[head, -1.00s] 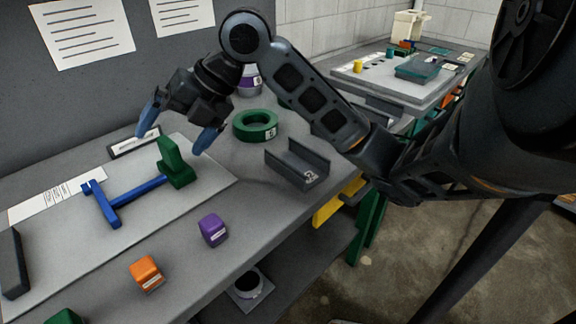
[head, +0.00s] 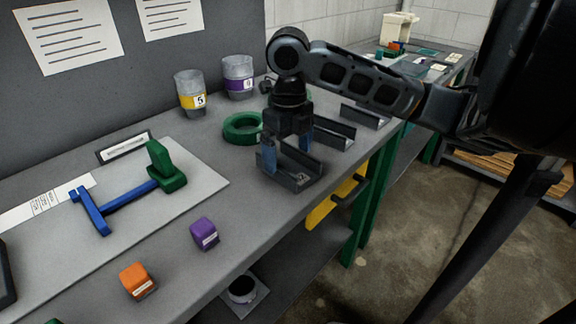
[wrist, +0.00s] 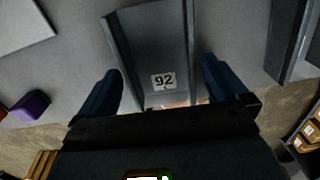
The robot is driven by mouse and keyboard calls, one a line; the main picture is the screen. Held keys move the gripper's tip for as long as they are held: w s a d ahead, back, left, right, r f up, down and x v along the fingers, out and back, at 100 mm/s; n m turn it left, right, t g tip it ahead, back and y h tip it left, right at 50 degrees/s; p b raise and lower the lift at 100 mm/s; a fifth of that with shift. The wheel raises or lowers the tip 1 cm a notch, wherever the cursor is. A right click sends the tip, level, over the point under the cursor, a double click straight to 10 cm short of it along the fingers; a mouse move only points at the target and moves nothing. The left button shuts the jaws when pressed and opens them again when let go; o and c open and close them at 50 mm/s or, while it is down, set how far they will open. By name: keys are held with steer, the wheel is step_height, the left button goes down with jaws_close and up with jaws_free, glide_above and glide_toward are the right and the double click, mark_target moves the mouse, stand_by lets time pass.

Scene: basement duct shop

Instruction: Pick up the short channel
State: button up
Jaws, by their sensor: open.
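A grey U-shaped metal channel (head: 292,181) lies near the front edge of the bench, beneath my gripper (head: 287,150). In the wrist view the channel (wrist: 155,50) shows its flat floor, two side walls and a white number label. My gripper (wrist: 163,92) is open, its blue fingers on either side of the channel's near end, with nothing held. My gripper hides part of the near channel.
A green ring (head: 242,129) lies left of the gripper. Two labelled cups (head: 189,92) stand by the back panel. A purple block (head: 204,234), an orange block (head: 137,281) and a blue and green tool (head: 117,200) lie left. The bench's front edge is close to the channel.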

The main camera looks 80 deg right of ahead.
steer(key=shift+f, duration=1.35)
steer(key=shift+c, duration=0.3)
steer(key=shift+w, duration=0.1)
steer(key=c, duration=0.8)
steer(key=shift+o, duration=0.2)
steer(key=shift+r, duration=0.25)
